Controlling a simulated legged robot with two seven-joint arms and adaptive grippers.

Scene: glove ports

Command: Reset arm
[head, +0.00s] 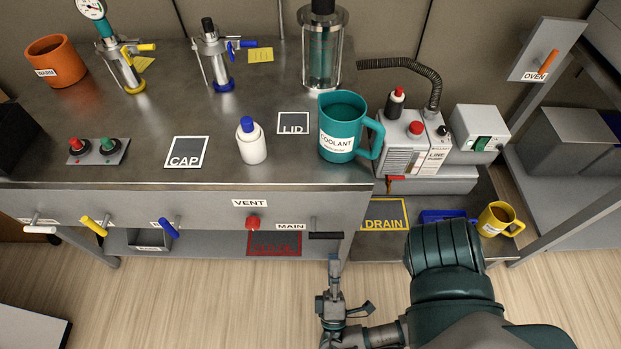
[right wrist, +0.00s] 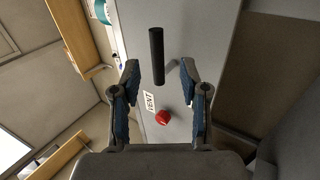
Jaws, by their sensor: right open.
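My right gripper (head: 333,268) is open, just below the black MAIN handle (head: 326,236) on the bench front in the head view. In the right wrist view the gripper (right wrist: 159,72) has its two blue-padded fingers spread, with the black handle (right wrist: 157,55) showing in the gap between their tips. The fingers do not close on it; I cannot tell how far ahead it lies. The red VENT knob (head: 253,221) is left of the handle and also shows in the right wrist view (right wrist: 162,117). My left gripper is not in view.
A yellow mug (head: 497,220) stands on the lower shelf. The floor (head: 200,300) before the bench is clear.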

